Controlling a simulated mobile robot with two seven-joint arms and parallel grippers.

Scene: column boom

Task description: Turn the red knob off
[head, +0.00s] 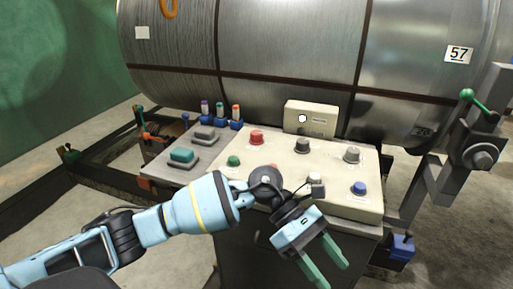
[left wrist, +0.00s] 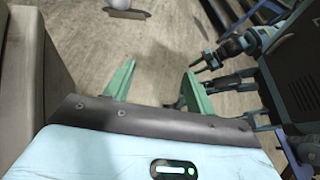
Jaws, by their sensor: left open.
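A red knob (head: 257,137) stands on the beige control panel (head: 300,165) at its upper left in the head view. A second red control (head: 273,166) shows lower on the panel, mostly hidden behind my left arm. My left gripper (head: 334,274) is open and empty. It hangs in front of the panel's front edge, to the lower right of both red controls, pointing down and away from them. In the left wrist view its green fingers (left wrist: 159,72) are apart over the floor. What looks like my right gripper (left wrist: 203,64) shows small there; its jaw state is unclear.
Green (head: 233,160), grey (head: 303,145) and blue (head: 358,188) knobs share the panel. A white box (head: 311,118) stands at its back. A large metal drum (head: 290,60) lies behind. A green-tipped lever (head: 467,96) stands at right. Left of the panel is a pedal-like teal block (head: 182,155).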

